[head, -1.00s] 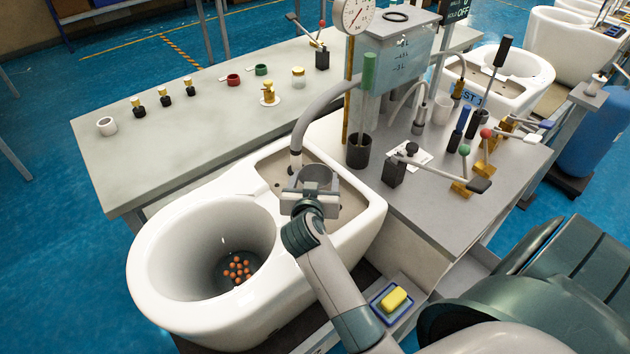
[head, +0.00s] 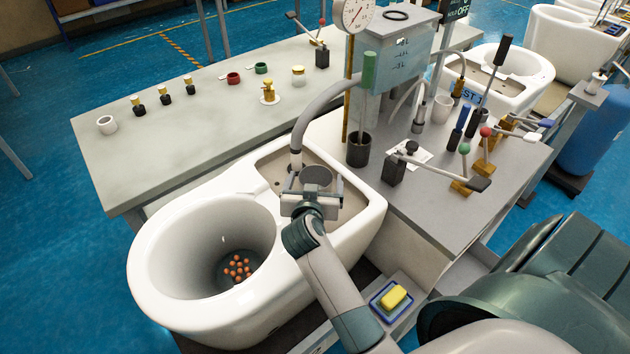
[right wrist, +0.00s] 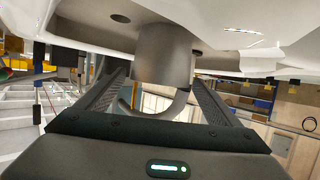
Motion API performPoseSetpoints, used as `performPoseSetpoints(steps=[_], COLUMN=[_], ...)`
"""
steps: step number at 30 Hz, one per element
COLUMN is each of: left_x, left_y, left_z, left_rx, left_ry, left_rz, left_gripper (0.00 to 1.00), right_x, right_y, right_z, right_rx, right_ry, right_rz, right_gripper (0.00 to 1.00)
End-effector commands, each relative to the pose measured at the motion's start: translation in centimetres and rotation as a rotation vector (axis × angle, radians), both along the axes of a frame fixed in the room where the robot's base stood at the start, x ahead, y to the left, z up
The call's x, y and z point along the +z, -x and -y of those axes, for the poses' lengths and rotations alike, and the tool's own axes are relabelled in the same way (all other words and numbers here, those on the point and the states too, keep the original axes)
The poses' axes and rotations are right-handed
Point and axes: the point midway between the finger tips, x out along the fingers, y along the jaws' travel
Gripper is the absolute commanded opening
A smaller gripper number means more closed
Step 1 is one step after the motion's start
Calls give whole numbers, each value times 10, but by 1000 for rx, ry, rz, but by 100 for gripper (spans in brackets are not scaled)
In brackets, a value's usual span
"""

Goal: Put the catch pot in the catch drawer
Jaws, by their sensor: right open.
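The catch pot appears to be the grey metal cup (head: 317,178) on the sunken beige deck of the white toilet, beside the lower end of the curved grey hose. My right gripper (head: 312,192) is at its near side. In the right wrist view, the pot (right wrist: 166,52) rests against the pale surface, which shows at the top. Its curved handle lies between my right gripper's (right wrist: 160,95) spread fingers, with a gap on each side. I cannot clearly identify the catch drawer. My left gripper is out of view.
The toilet bowl (head: 160,235) holds several orange balls. A yellow sponge (head: 394,297) lies in a blue tray below the right bench. That bench (head: 440,215) carries levers, a black cup and a water tank. The left bench (head: 190,130) has much bare surface.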

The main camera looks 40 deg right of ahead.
Motion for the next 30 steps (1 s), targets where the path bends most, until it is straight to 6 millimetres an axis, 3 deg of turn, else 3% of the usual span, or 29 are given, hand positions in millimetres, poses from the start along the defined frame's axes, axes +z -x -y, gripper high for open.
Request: performPoseSetpoints(steps=[8,24,30], left_x=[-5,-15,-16], left_y=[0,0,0], left_z=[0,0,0], left_rx=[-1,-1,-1], left_ry=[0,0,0], left_rz=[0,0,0], left_gripper=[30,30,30], right_x=[8,38,43], right_y=[15,77,85], right_z=[-13,-66,-73], right_rx=[1,1,0], right_ry=[0,-1,0], right_rz=[0,1,0], right_gripper=[87,87,87])
